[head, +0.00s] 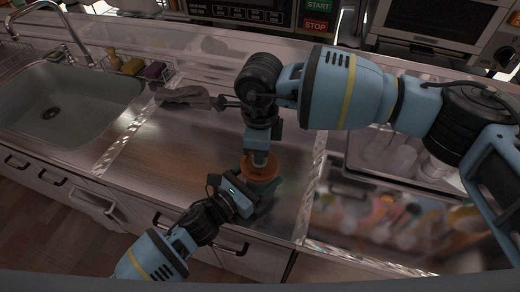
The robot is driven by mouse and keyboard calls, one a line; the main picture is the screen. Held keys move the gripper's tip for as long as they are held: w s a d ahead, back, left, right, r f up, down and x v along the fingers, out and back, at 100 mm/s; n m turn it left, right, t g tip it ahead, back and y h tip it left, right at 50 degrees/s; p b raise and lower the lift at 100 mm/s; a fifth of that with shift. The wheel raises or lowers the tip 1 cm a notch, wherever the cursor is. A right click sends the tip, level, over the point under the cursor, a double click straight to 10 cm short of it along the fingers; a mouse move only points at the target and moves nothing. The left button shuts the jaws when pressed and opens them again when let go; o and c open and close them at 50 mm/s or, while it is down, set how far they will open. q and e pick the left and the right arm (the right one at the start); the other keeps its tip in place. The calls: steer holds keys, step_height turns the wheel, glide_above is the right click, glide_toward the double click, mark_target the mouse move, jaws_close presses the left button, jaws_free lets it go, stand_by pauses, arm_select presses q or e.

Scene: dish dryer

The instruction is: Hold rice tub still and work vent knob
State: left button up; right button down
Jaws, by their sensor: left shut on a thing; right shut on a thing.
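The rice tub (264,166) is a small round container with an orange-brown top, standing on the metal counter near its front edge. My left gripper (246,194) comes in from the front left and is shut on the tub's near side. My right gripper (258,158) points down from above and is shut at the tub's top. The vent knob is hidden under the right gripper's tips, so I cannot see its position. Much of the tub's body is covered by my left gripper.
A sink (62,100) with a faucet (48,22) is at the left. Sponges (132,66) stand in a rack behind it. A grey-handled utensil (183,95) lies on the counter behind the tub. A dish dryer tray (385,165) with cups is at the right. The counter left of the tub is clear.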

steer(key=shift+m, duration=1)
steer(key=c, duration=1.5)
jaws_free()
steer(key=shift+r, duration=0.1)
step_height(320, 180, up, 12)
arm_select(q)
steer(key=o, duration=1.3)
